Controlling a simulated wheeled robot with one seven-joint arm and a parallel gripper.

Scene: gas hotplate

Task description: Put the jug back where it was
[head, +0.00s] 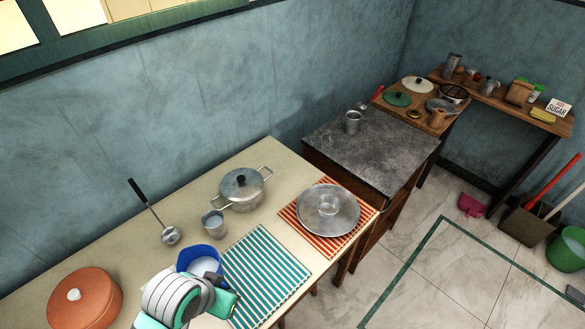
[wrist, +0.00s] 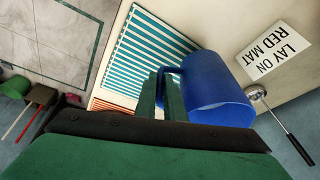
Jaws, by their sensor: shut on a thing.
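The blue jug (head: 201,258) is at the near edge of the cream table in the head view, with something pale inside. In the wrist view the jug (wrist: 218,92) is close on the right, and its handle (wrist: 170,72) lies at my fingers. My gripper (wrist: 160,92) is shut on the jug's handle. In the head view my gripper (head: 222,290) is in front of the jug and hides its lower part. Whether the jug's base touches the table cannot be told.
A teal striped mat (head: 265,268) lies right of the jug. A red striped mat (head: 297,232) holds a metal plate (head: 345,222). A sign (wrist: 280,50) reads "LAY ON RED MAT".

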